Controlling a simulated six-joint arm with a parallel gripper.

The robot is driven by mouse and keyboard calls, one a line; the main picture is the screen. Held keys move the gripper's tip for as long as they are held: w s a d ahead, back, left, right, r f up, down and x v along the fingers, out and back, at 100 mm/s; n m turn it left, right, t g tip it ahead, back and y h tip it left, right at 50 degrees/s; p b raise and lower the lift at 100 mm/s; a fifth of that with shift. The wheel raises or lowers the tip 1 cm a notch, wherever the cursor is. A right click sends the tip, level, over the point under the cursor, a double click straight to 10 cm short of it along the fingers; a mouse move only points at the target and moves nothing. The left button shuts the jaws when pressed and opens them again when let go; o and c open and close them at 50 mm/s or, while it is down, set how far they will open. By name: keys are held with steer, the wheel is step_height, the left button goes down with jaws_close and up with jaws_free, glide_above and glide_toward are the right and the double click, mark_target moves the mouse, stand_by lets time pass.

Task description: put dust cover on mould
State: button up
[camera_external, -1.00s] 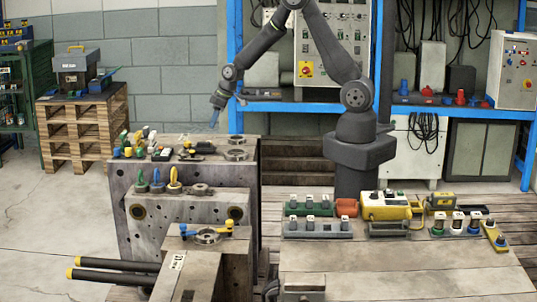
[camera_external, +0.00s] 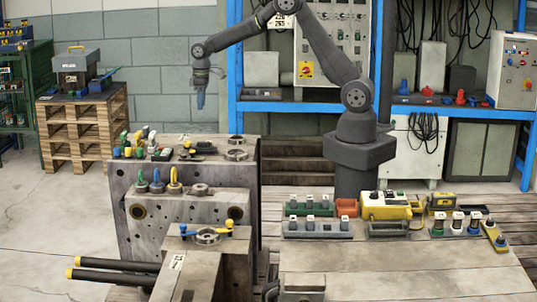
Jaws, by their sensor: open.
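The mould (camera_external: 185,215) is a large stepped grey steel block at the centre left, with round holes in its front face and small parts on its steps. My gripper (camera_external: 200,103) hangs in the air above the mould's back edge, pointing down, with blue fingers. It is open, touches nothing and seems empty. I cannot tell which item is the dust cover. Several small coloured pieces (camera_external: 128,143) lie at the left of the mould's top step. A grey ring (camera_external: 236,155) lies at its right end.
A wooden bench (camera_external: 400,270) at the right holds several connector blocks and a yellow box (camera_external: 385,212). A pallet stack (camera_external: 82,130) with a grey toolbox (camera_external: 78,66) stands at the back left. Two dark bars (camera_external: 115,270) stick out left of the mould.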

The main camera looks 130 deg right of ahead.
glide_above(204, 148)
steer(key=d, duration=0.2)
steer(key=f, duration=1.1)
steer(key=shift+s+a+f, duration=0.15)
steer(key=shift+s+a, duration=0.05)
steer(key=shift+s, duration=0.15)
steer(key=shift+a+f, duration=0.2)
steer(key=shift+f, duration=2.45)
jaws_close()
